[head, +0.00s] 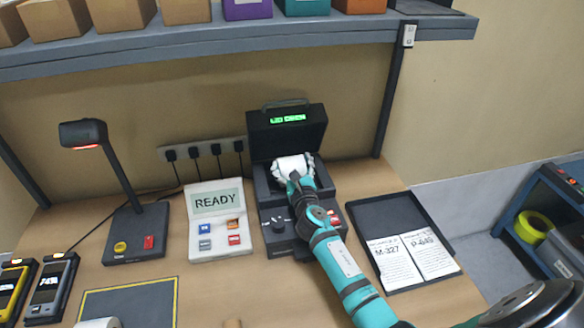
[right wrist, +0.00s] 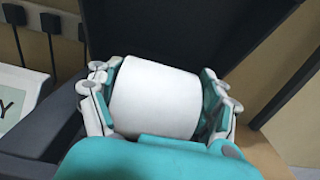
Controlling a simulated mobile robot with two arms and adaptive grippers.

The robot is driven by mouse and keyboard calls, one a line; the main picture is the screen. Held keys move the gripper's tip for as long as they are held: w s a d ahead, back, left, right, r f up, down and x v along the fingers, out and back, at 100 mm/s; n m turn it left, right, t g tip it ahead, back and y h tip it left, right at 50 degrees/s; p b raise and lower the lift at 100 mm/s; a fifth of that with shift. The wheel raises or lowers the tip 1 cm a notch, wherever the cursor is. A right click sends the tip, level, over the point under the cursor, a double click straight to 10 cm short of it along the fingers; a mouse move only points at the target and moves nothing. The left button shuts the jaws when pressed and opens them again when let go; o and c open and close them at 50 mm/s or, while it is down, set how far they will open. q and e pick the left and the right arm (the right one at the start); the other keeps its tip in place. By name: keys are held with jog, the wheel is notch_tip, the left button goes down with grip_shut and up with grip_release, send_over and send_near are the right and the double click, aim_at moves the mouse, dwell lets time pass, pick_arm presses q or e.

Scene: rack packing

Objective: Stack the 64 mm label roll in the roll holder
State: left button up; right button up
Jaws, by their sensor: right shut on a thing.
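A white label roll (right wrist: 155,97) lies on its side between the fingers of my right gripper (right wrist: 158,105) in the right wrist view. The fingers press on both its ends. In the head view, my right gripper (head: 292,172) holds the roll (head: 291,165) at the opening of the dark label printer (head: 277,215), whose lid (head: 287,134) stands raised behind. The roll holder inside is hidden by the roll and gripper, so I cannot tell whether the roll touches it. My left gripper is not in view.
A scale reading READY (head: 217,203) stands left of the printer, beside a scanner lamp (head: 134,225). A dark tray (head: 440,235) with two printed sheets lies to the right. A shelf (head: 230,38) with boxes runs above. Another white roll (head: 98,323) shows at the bottom edge.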

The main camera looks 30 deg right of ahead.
jog(key=shift+f+b, duration=0.25)
jog(key=shift+b, duration=0.1)
jog(key=o, duration=1.5)
jog(key=shift+c, duration=0.2)
jog(key=shift+r, duration=0.15)
jog(key=shift+r+p, duration=0.35)
jog(key=shift+p, duration=0.2)
jog(key=b+v, duration=0.1)
jog(key=v, duration=1.1)
jog(key=shift+f, duration=0.2)
